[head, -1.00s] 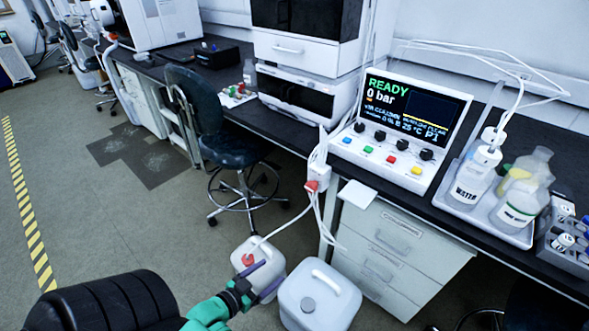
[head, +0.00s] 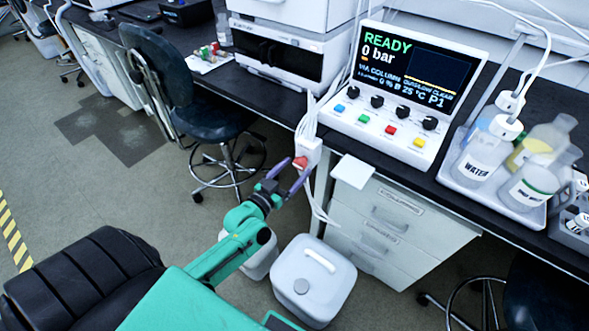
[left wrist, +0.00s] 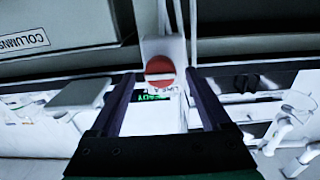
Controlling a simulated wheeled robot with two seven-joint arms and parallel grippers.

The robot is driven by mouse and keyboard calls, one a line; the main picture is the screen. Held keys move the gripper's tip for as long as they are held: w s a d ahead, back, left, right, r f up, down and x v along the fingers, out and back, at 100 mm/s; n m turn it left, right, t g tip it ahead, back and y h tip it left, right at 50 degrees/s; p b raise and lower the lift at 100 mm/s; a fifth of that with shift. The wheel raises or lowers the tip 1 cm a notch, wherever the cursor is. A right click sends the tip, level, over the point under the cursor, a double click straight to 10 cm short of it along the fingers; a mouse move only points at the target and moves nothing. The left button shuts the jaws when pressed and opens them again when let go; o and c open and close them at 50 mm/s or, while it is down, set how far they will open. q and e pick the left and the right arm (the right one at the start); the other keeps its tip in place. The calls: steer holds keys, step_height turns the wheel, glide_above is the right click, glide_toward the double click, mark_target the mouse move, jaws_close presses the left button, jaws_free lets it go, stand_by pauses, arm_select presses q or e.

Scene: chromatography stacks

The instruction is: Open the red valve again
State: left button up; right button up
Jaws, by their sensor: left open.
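The red valve (head: 300,163) is a small red knob on a white box (head: 310,151) at the bench's front edge, with white tubes running above and below it. In the left wrist view the red valve (left wrist: 159,69) is a round red knob with a pale horizontal bar across it. My left gripper (head: 288,173) is open, its two purple fingers pointing at the valve. In the left wrist view the knob shows between and just beyond the fingertips (left wrist: 160,75) of that gripper; I cannot tell whether they touch it. My right gripper is not in view.
A control panel (head: 385,110) on the bench reads READY, 0 bar. A white shelf plate (head: 352,171) juts out right of the valve. White jugs (head: 313,280) stand on the floor below. A tray (head: 520,217) of bottles is at the right. A stool (head: 215,125) stands left.

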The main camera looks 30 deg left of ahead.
arm_select(q)
steer(key=shift+w, duration=0.3)
jaws_close()
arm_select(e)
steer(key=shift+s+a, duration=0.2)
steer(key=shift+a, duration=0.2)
